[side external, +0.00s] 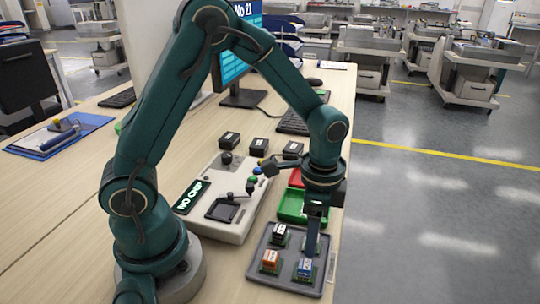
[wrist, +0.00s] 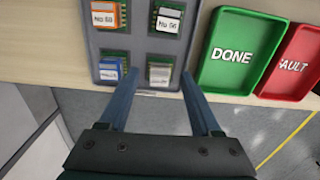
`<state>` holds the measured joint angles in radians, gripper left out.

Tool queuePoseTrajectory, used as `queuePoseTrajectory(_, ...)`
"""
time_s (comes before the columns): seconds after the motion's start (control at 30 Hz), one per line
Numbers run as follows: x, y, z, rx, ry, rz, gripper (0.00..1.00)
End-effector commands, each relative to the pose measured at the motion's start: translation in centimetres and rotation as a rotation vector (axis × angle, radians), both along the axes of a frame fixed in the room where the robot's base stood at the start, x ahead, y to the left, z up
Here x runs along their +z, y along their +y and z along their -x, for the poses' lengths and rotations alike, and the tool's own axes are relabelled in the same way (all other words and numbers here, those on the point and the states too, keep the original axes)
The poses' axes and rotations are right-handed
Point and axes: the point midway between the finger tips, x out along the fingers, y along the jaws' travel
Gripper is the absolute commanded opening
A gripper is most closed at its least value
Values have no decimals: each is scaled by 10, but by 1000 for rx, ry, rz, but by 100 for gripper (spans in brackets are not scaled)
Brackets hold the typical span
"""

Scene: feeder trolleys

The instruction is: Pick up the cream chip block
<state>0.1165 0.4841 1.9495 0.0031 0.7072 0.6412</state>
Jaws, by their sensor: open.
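The grey tray (side external: 262,248) holds chip blocks on green boards. In the wrist view, a pale block that looks like the cream chip block (wrist: 160,73) sits in the tray's lower right pocket. In the side view my gripper hides most of that pocket. My gripper (side external: 313,248) is open and points down over the tray. In the wrist view its two fingers (wrist: 158,80) stand on either side of the pale block, with nothing gripped. I cannot tell whether they touch it.
The orange block (side external: 270,260), blue block (side external: 304,267) and black block (side external: 279,232) share the tray. The green DONE tray (wrist: 228,78) and red FAULT tray (wrist: 300,85) lie beside it. The control box (side external: 230,190) stands left, and the table edge is close on the right.

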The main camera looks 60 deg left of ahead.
Motion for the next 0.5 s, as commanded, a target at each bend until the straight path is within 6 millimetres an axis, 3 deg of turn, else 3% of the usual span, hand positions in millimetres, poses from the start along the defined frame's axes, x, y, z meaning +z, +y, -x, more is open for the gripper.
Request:
queuePoseTrajectory(0.27,-3,0,0,1,-1,-1,65)
queuePoseTrajectory(0.37,-3,0,0,1,0,0,34)
queuePoseTrajectory(0.43,-3,0,0,1,0,0,8)
queuePoseTrajectory(0.47,-3,0,0,1,0,0,0)
queuePoseTrajectory(0.5,-3,0,0,1,0,0,0)
